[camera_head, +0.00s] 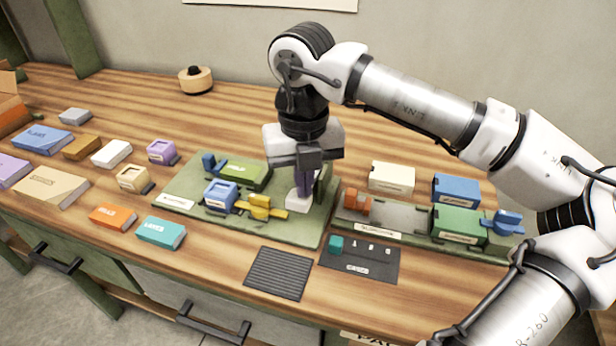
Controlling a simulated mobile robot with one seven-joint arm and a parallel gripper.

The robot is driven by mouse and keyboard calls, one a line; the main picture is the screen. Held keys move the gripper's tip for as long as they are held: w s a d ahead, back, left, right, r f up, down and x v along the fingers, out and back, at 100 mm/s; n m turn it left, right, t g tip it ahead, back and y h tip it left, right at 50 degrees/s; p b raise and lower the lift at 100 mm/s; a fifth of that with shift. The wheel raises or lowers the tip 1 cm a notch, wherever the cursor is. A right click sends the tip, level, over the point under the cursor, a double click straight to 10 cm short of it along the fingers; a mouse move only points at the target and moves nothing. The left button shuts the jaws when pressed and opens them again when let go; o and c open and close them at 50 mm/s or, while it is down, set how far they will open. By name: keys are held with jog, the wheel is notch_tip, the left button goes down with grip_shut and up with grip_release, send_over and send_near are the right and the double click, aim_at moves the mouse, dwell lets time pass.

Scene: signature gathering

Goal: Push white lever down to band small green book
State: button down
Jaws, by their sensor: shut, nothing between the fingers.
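My gripper (303,178) is shut and points straight down at the right part of the green board (305,234). A white block (298,202), which looks like the white lever, sits right under the fingertips. I cannot tell whether the fingers touch it or how far down it is. The small green book (244,174) lies at the back of the same board, left of my gripper. A blue clamp-like block (220,194) and a yellow piece (262,207) stand in front of the book. My gripper and wrist hide part of the board behind them.
A second green board (405,240) on the right holds a larger green block (458,222) and blue piece. Cream (391,177) and blue (456,189) boxes stand behind it. A ribbed dark mat (279,273) and dark tray (375,265) lie in front. Several books lie left.

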jog(key=shift+f+b, duration=1.85)
jog(key=shift+f, duration=0.2)
dwell(0.4)
jog(key=shift+r+p, duration=2.6)
jog(key=shift+r, duration=2)
